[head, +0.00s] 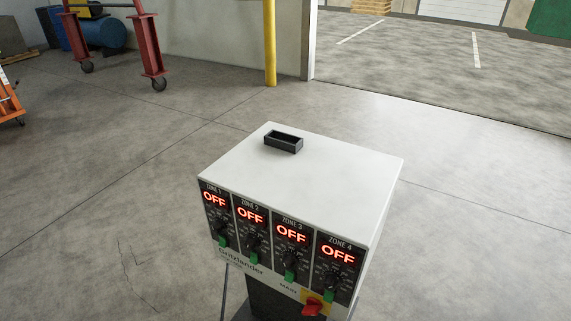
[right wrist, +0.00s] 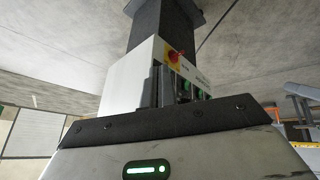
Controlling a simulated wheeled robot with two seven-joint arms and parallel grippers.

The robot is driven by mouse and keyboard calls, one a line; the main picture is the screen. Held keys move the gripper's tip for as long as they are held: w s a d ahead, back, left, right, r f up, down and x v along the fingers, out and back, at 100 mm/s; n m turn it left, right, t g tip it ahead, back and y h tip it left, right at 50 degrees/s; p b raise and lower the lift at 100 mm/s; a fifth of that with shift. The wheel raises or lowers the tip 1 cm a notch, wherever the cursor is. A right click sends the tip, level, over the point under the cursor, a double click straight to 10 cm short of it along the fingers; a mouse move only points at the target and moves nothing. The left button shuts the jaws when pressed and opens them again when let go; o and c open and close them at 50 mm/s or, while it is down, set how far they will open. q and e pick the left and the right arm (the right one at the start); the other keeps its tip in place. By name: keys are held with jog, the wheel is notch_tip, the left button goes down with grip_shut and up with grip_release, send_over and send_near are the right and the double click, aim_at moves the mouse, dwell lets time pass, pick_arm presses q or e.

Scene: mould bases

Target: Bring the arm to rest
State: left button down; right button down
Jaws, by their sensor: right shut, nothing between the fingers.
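My right gripper (right wrist: 160,72) shows in the right wrist view, with its dark fingers together and nothing between them. Behind the fingers in that view is the white control box (right wrist: 126,79), which appears upside down. Neither arm nor gripper shows in the head view. There the control box (head: 325,170) stands at the centre, with several zone panels reading OFF in red. A red main switch (head: 312,307) on a yellow plate sits at its lower front. The distance between my right gripper and the box is hard to tell. My left gripper is not in view.
A small black open tray (head: 284,142) is on top of the box. A dark pedestal (head: 272,303) is beneath it. A yellow post (head: 269,45) and a red wheeled frame (head: 150,45) stand farther back. The concrete floor around the box is clear.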

jog(key=s+d+r+m+g+h, duration=0.1)
jog(key=s+d+r+m+g, duration=0.15)
jog(key=s+m, duration=0.2)
jog(key=w+a+f+n+t+y, duration=0.1)
jog(key=w+a+f+t+y, duration=0.1)
jog(key=w+a+f+t, duration=0.3)
jog(key=shift+w+f+t+y, duration=0.35)
jog(key=shift+f+t, duration=0.5)
jog(key=shift+f, duration=0.5)
jog(key=shift+a, duration=0.1)
dwell(0.9)
